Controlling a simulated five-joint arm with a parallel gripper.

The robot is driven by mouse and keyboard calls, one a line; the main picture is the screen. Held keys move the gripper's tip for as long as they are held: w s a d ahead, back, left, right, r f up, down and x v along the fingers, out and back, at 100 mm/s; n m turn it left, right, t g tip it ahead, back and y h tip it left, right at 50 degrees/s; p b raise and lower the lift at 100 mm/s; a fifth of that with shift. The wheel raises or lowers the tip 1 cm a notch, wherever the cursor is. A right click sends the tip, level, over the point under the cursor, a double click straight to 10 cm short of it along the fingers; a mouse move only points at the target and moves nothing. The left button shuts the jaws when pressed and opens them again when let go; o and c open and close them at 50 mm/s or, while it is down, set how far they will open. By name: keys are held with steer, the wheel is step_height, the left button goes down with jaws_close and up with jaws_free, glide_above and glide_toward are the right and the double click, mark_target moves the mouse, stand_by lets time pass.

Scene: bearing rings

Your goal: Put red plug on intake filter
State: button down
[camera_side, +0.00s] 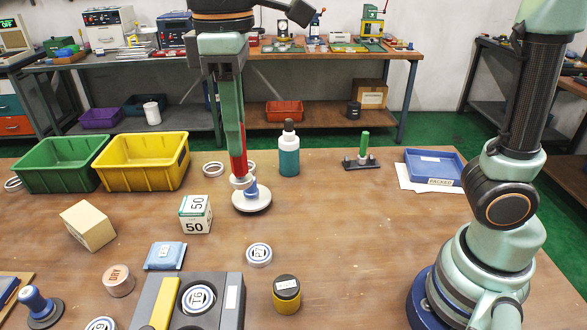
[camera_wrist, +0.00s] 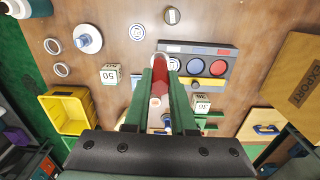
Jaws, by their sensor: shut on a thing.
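My gripper (camera_side: 239,180) is shut on the red plug (camera_side: 236,160), held upright between its long green fingers. In the wrist view the red plug (camera_wrist: 161,76) shows between my gripper's fingers (camera_wrist: 165,88); the fingers hide part of it. In the side view it appears just above and in front of a white disc with a blue knob (camera_side: 252,202); in the wrist view that disc (camera_wrist: 88,40) lies well to the left, so the plug is not over it. I cannot tell which object is the intake filter, as no readable label says so.
A grey panel (camera_side: 232,300) with a numbered ring stands at the front. A 50 cube (camera_side: 195,215), a loose ring (camera_side: 259,254) and a black-lidded jar (camera_side: 287,296) stand nearby. Green (camera_side: 58,170) and yellow (camera_side: 140,165) bins are at the left; a teal bottle (camera_side: 289,155) is behind.

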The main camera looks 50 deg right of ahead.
steer(key=s+d, duration=0.2)
steer(key=s, duration=0.4)
steer(key=f, duration=1.9)
steer(key=shift+s+a+f, duration=0.1)
steer(key=shift+s+f, duration=0.1)
steer(key=shift+f, duration=0.1)
steer(key=c, duration=0.8)
jaws_free()
steer(key=shift+f, duration=0.15)
steer(key=shift+o, duration=0.2)
